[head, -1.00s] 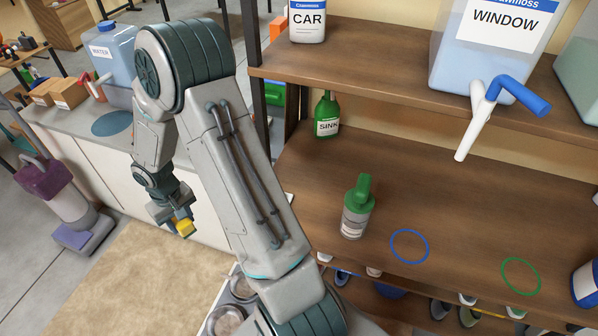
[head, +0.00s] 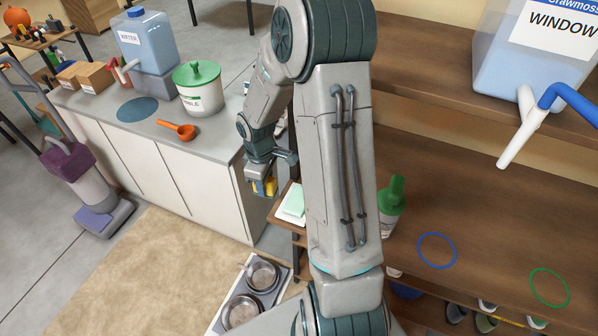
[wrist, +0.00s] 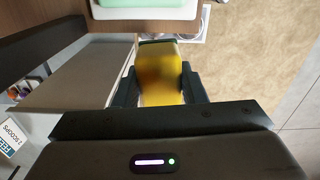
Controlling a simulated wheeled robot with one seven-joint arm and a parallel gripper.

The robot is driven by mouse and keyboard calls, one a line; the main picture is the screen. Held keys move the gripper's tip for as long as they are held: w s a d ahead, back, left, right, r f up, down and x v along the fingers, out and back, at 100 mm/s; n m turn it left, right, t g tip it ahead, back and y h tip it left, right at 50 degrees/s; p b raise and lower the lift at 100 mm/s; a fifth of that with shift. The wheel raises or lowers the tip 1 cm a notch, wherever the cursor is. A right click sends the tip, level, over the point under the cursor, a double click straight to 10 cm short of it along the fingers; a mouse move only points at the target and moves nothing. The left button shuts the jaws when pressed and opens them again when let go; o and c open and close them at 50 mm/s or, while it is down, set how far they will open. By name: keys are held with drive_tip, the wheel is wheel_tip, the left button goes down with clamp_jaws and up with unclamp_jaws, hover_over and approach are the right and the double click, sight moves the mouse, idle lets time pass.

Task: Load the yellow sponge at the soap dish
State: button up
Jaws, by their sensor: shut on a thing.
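My gripper (head: 261,187) is shut on the yellow sponge (head: 269,186), held in the air beside the right end of the white cabinet. In the wrist view the sponge (wrist: 162,75) sits between my two fingers (wrist: 160,85), a yellow block with a dark far end. A white dish (head: 283,216), which looks like the soap dish, lies on a small wooden shelf just right of and below my gripper. A pale green block (head: 293,199) rests on it. The dish (wrist: 150,14) and green block (wrist: 150,3) also show at the top edge of the wrist view, beyond the sponge.
The white cabinet (head: 190,180) bears a green-lidded tub (head: 199,92), an orange scoop (head: 178,130) and a water jug (head: 146,42). The wooden rack (head: 470,190) with a green bottle (head: 391,205) is to the right. Metal bowls (head: 262,275) sit low below my arm.

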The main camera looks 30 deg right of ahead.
drive_tip(key=s+d+r+n, duration=0.5)
drive_tip(key=s+d+n, duration=0.15)
drive_tip(key=n, duration=1.05)
drive_tip(key=f+b, duration=0.5)
drive_tip(key=shift+w+d+f+b, duration=0.3)
drive_tip(key=shift+w, duration=0.05)
drive_tip(key=shift+f, duration=0.55)
idle(1.7)
wheel_tip(320, 180, up, 7)
drive_tip(key=p, duration=0.6)
drive_tip(key=shift+p, duration=0.35)
idle(0.5)
